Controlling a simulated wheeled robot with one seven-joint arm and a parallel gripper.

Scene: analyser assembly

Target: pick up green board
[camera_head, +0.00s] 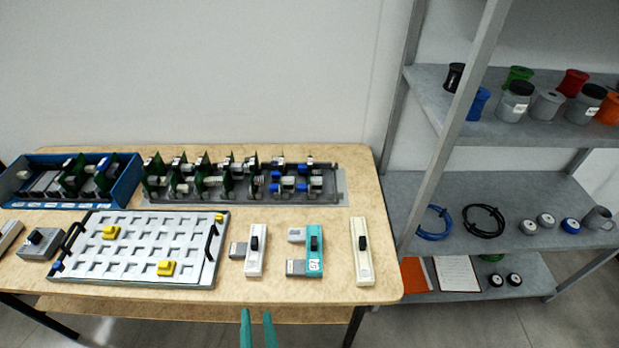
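Several green boards (228,176) stand upright in a row in a dark rack along the back of the table. More green boards (72,172) stand in a blue bin at the back left. Which one the task means cannot be told. My gripper (257,314) shows at the bottom middle, below the table's front edge, as two teal fingers with a gap between them. It is open, with nothing seen between the fingers, and is well apart from the boards.
A grey tray (140,281) with yellow blocks lies at the front left. White, teal (315,250) and cream (361,250) devices lie front right, between my gripper and the rack (343,186). The blue bin (128,186) is at left. A metal shelf (440,165) stands right of the table.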

